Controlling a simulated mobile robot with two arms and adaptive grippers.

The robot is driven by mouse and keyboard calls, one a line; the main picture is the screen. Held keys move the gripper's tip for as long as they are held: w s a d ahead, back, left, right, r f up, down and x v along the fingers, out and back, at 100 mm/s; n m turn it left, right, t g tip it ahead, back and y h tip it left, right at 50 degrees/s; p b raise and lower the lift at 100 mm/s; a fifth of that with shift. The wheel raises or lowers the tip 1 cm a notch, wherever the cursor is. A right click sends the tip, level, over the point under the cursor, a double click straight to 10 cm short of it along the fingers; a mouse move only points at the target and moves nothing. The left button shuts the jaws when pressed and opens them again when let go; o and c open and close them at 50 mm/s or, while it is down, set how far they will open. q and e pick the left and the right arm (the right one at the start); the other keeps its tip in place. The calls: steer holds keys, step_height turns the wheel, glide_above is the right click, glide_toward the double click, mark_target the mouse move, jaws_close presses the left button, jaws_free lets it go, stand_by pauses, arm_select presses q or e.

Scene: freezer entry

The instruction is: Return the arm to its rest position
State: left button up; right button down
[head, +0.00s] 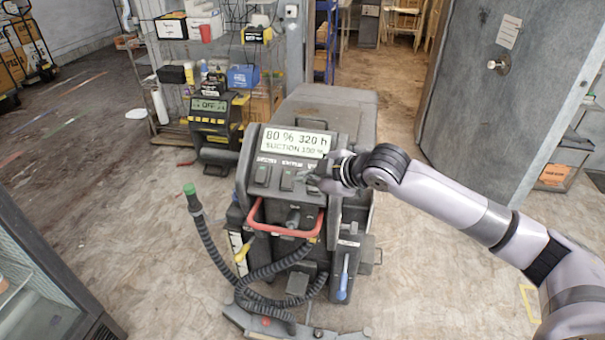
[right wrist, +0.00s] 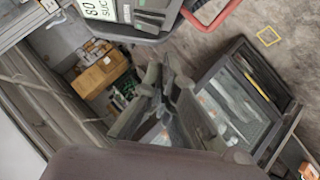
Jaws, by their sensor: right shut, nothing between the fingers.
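My right arm comes in from the right in the head view. Its gripper (head: 322,178) is shut and empty, at the right side of the control panel of a grey floor-cleaning machine (head: 330,105). I cannot tell whether it touches the panel. The machine's lit display (head: 295,141) reads "80 % 320 h" and "SUCTION 100 %", with switches below it. In the right wrist view the gripper (right wrist: 168,75) has its fingers together, and part of the display (right wrist: 98,9) shows at the top. My left gripper is in neither view.
A red handle (head: 285,231) and black hose (head: 212,245) are at the machine's front. A charger reading "OFF" (head: 212,118) stands by a loaded metal shelf (head: 180,55). A grey door (head: 510,85) stands at right, behind my arm. Floor (head: 120,220) at left is mostly clear.

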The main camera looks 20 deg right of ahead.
steer(key=s+a+f+m+g, duration=0.1)
steer(key=s+a+f+m, duration=0.1)
steer(key=s+a+f, duration=0.35)
steer(key=s+a+f+m+g, duration=0.2)
steer(key=s+a+f, duration=0.1)
steer(key=s+f, duration=0.6)
steer(key=s+d+f+m+g+h, duration=0.1)
steer(key=s+d+f+m, duration=0.15)
steer(key=s, duration=0.45)
steer(key=s+d+f+m+g+h, duration=0.1)
steer(key=s+d+f+m+h, duration=0.15)
steer(key=s, duration=0.35)
steer(key=s+d+f+m+g+h, duration=0.1)
steer(key=s+d+f+m+g, duration=0.15)
steer(key=s, duration=0.45)
steer(key=s+a+f+x, duration=0.1)
steer(key=s+x, duration=0.2)
steer(key=x, duration=0.9)
steer(key=s+x, duration=0.2)
steer(key=x, duration=1.1)
steer(key=s+d+f+g+b, duration=0.1)
steer(key=s+d+f, duration=0.2)
steer(key=s+f, duration=1.4)
steer(key=shift+s+f+b, duration=0.25)
steer(key=shift+s+b, duration=0.05)
steer(key=shift+s, duration=0.3)
